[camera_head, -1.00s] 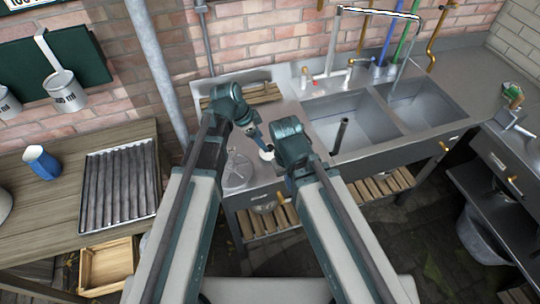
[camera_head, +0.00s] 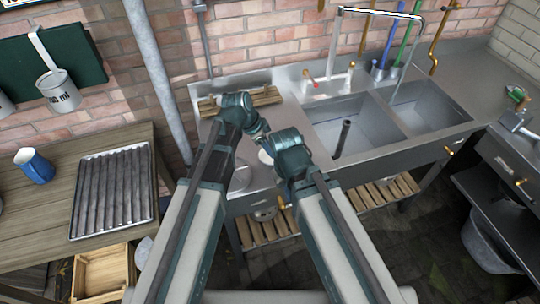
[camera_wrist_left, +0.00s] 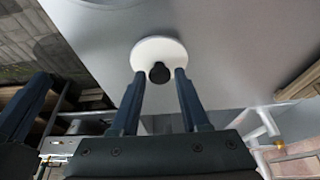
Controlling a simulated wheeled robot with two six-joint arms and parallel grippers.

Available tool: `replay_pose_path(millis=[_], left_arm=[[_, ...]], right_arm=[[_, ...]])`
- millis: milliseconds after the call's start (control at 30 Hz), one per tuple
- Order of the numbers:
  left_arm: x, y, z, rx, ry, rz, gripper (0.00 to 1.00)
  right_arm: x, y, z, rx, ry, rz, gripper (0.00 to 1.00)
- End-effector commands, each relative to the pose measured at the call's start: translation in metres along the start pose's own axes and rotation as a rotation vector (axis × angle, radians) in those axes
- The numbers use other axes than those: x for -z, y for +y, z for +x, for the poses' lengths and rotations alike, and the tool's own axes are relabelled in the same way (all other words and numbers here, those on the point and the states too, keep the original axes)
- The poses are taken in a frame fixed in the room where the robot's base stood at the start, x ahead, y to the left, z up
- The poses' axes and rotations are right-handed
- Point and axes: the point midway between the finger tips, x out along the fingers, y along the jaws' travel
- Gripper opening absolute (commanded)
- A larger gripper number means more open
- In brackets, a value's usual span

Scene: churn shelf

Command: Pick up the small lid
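The small lid is a white disc with a black knob. In the left wrist view the lid (camera_wrist_left: 158,50) lies on the grey metal counter, with its knob (camera_wrist_left: 160,73) between my two fingertips. My left gripper (camera_wrist_left: 159,75) is open, one finger on each side of the knob with gaps showing; I cannot tell how far above the lid the tips are. In the head view the lid (camera_head: 265,157) shows partly between my two arms, and my left gripper's fingers are mostly hidden. My right gripper's fingers are hidden behind its own wrist.
A round, shiny larger disc (camera_head: 240,179) lies on the counter beside the small lid. The double sink (camera_head: 358,125) with a dark upright pipe is to the right. A wooden rack (camera_head: 240,101) is behind. A ridged metal tray (camera_head: 113,192) and blue mug (camera_head: 35,165) are on the left table.

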Motion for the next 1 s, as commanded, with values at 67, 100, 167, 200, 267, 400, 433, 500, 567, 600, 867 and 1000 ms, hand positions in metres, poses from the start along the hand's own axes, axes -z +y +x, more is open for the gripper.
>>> replay_pose_path(millis=[67,100,167,200,267,400,433,500,567,600,867,1000], left_arm=[[0.0,0.0,0.0,0.0,0.0,0.0,0.29],[0.0,0.0,0.0,0.0,0.0,0.0,0.21],[0.0,0.0,0.0,0.0,0.0,0.0,0.11],[0.0,0.0,0.0,0.0,0.0,0.0,0.03],[0.0,0.0,0.0,0.0,0.0,0.0,0.0],[0.0,0.0,0.0,0.0,0.0,0.0,0.0],[0.0,0.0,0.0,0.0,0.0,0.0,0.0],[0.0,0.0,0.0,0.0,0.0,0.0,0.0],[0.0,0.0,0.0,0.0,0.0,0.0,0.0],[0.0,0.0,-0.001,0.0,0.0,0.0,0.0],[0.005,0.0,-0.013,0.0,0.0,0.0,0.0],[0.012,0.0,-0.029,0.0,0.0,0.0,0.0]], right_arm=[[0.0,0.0,0.0,0.0,0.0,0.0,0.0],[0.0,0.0,0.0,0.0,0.0,0.0,0.0],[0.0,0.0,0.0,0.0,0.0,0.0,0.0],[0.0,0.0,0.0,0.0,0.0,0.0,0.0],[0.0,0.0,0.0,0.0,0.0,0.0,0.0],[0.0,0.0,0.0,0.0,0.0,0.0,0.0],[0.0,0.0,0.0,0.0,0.0,0.0,0.0],[0.0,0.0,0.0,0.0,0.0,0.0,0.0],[0.0,0.0,0.0,0.0,0.0,0.0,0.0],[0.0,0.0,-0.001,0.0,0.0,0.0,0.0],[-0.001,0.001,-0.014,0.0,0.0,0.0,0.0],[-0.002,0.003,-0.031,0.0,0.0,0.0,0.0]])
